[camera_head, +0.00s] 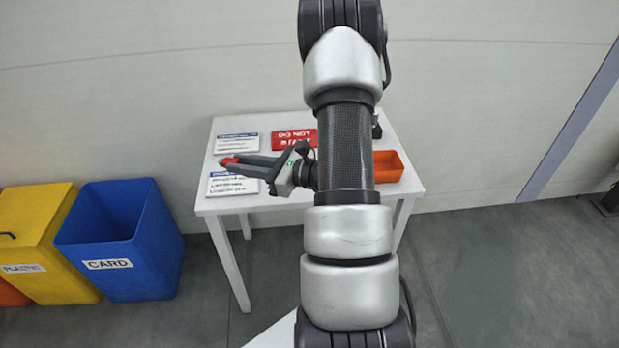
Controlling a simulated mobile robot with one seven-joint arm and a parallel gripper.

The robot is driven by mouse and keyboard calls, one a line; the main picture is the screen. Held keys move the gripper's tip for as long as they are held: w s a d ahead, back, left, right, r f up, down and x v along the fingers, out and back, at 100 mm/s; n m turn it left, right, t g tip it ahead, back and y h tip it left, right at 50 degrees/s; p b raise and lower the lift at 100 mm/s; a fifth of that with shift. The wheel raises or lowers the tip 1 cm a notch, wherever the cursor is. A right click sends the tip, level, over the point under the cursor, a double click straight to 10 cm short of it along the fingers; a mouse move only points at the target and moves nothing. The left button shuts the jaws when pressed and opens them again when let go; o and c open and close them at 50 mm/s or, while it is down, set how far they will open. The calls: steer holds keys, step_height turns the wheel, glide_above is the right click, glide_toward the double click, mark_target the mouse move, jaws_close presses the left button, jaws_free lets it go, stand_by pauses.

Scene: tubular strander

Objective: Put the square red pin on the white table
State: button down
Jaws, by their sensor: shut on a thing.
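My gripper (233,165) is over the left part of the white table (392,140), pointing left. Its fingers are shut on a small red piece at their tips, which I take to be the square red pin (229,161). The fingers hide much of the pin, and its square shape cannot be made out. The fingers and pin overlap the white cards in the view; I cannot tell how far above the tabletop they are.
White printed cards (237,143) and a red sign (293,139) lie on the table. An orange tray (388,167) sits at the right, partly behind my arm. A blue card bin (121,240) and a yellow plastic bin (38,243) stand left of the table.

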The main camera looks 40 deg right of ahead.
steer(key=s+d+f+m+h+b, duration=0.2)
steer(key=d+f+m+h+b, duration=0.25)
steer(key=d, duration=0.55)
steer(key=s+d+f+m+h+b, duration=0.2)
steer(key=d+f+m+h+b, duration=0.25)
steer(key=d, duration=0.55)
steer(key=shift+n+t+h, duration=0.4)
steer(key=shift+n, duration=0.5)
steer(key=shift+a+f+b, duration=0.15)
steer(key=shift+f+b, duration=1.15)
steer(key=shift+f, duration=0.15)
steer(key=shift+a+f+b, duration=0.1)
steer(key=shift+f+b, duration=1.15)
steer(key=shift+f, duration=0.2)
steer(key=c, duration=1.5)
jaws_free()
steer(key=shift+c, duration=0.2)
steer(key=p+v, duration=0.2)
steer(key=v, duration=1.5)
steer(key=shift+s+p, duration=0.25)
steer(key=shift+p, duration=0.1)
